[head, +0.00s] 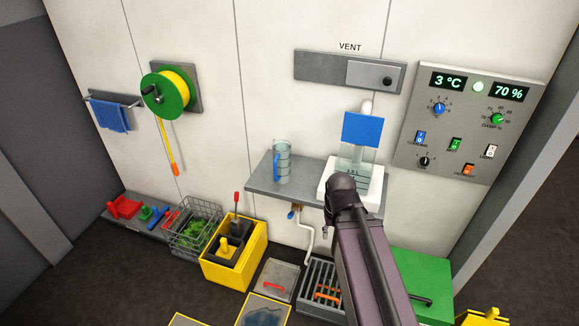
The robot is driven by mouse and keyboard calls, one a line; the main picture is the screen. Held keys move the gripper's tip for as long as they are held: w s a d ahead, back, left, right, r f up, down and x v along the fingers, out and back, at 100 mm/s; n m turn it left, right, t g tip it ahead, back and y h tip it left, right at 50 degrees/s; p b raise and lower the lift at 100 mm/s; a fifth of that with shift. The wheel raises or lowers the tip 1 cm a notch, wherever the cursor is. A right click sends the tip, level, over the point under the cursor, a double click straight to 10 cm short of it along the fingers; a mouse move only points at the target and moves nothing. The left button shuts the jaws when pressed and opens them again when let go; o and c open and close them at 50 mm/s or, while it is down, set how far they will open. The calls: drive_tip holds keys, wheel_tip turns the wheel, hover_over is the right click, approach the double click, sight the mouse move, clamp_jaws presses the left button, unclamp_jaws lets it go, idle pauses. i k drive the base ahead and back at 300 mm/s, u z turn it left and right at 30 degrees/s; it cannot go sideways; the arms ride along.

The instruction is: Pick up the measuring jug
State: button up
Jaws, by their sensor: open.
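Part of my arm rises from the lower right and ends in front of the shelf's right part, to the right of the jug. My gripper's fingers do not show in this view. Nothing of my arm touches the jug in the picture.
A clear marked container with a blue panel (363,128) stands in a white basin (375,193), right of the jug. A tap pipe (307,235) hangs below. A yellow crate (233,275) and wire basket (194,228) stand on the floor. A control panel (458,165) is at right.

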sight(280, 166)
drive_tip(key=u, duration=0.05)
drive_tip(key=i, duration=1)
drive_tip(key=z, duration=0.05)
